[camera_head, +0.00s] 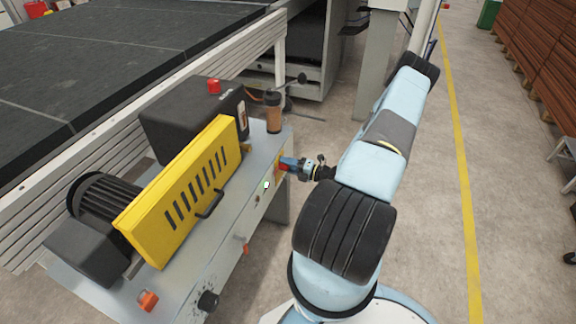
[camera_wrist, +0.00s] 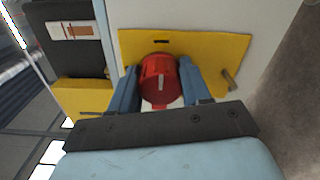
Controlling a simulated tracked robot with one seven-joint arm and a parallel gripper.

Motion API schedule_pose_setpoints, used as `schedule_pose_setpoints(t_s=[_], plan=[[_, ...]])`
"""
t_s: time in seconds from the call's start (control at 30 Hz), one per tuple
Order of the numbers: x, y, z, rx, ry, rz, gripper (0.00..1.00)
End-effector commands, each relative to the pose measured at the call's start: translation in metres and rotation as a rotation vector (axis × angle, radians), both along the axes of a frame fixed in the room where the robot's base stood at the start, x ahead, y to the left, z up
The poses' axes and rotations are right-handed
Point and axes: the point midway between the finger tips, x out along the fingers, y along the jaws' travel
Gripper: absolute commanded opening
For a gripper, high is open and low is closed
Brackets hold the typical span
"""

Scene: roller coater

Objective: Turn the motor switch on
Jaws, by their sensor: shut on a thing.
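In the wrist view the two blue fingers of my gripper (camera_wrist: 160,88) are shut on the red knob, one on each side.
The grey panel (camera_head: 225,226) carries a yellow slotted guard (camera_head: 180,195), a lit green-white lamp (camera_head: 266,185) and a black knob (camera_head: 208,300). A brown cup (camera_head: 273,115) stands on top near my gripper. A conveyor (camera_head: 110,70) lies behind. The floor to the right is clear.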

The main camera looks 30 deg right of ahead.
Motion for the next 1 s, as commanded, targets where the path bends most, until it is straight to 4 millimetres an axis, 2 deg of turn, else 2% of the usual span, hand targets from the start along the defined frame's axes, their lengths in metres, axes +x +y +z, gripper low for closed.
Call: schedule_pose_setpoints(t_s=[0.03, 0.33, 0.37, 0.6, 0.87, 1.0], plan=[[0.004, -0.006, 0.002, -0.004, -0.006, -0.011, 0.17], [0.004, -0.006, 0.002, -0.005, -0.005, -0.011, 0.17], [0.004, -0.006, 0.002, -0.004, -0.005, -0.011, 0.49], [0.002, -0.003, 0.000, -0.002, -0.002, -0.006, 0.71], [0.000, -0.003, 0.000, -0.001, 0.000, -0.004, 0.71], [-0.008, -0.009, 0.000, -0.002, 0.001, -0.005, 0.71]])
